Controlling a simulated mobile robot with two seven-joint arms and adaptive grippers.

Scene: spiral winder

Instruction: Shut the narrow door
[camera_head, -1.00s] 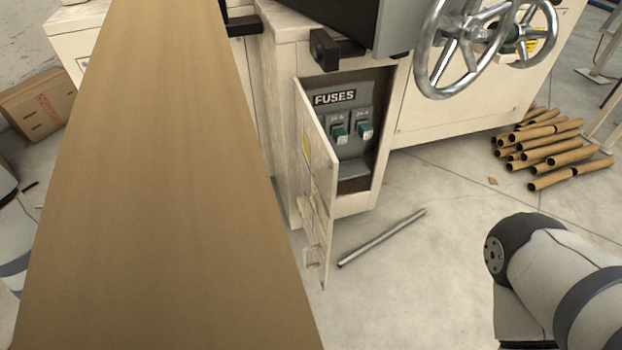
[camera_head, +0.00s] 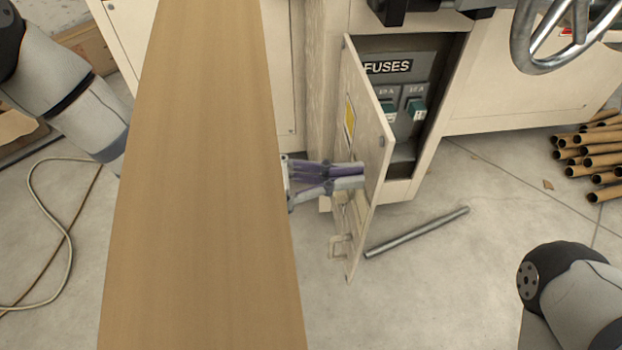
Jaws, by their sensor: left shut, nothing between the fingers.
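The narrow door (camera_head: 372,150) is a cream panel hinged at the left side of the fuse compartment (camera_head: 432,65). It stands open, swung out towards me, with a yellow label and a latch near its lower edge. Behind it show a "FUSES" label and two green-handled switches. My left gripper (camera_head: 355,176) reaches in from the left behind the large brown board, its shut fingers at the outer face of the door. I cannot tell whether they touch it. Nothing is between them. My right arm shows at the lower right; its gripper is out of view.
A tall brown board (camera_head: 200,190) stands in the foreground and hides part of my left arm. A metal rod (camera_head: 415,233) lies on the floor below the compartment. Several cardboard tubes (camera_head: 595,155) are piled at the right. A handwheel (camera_head: 570,40) is above. A cable (camera_head: 65,225) lies left.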

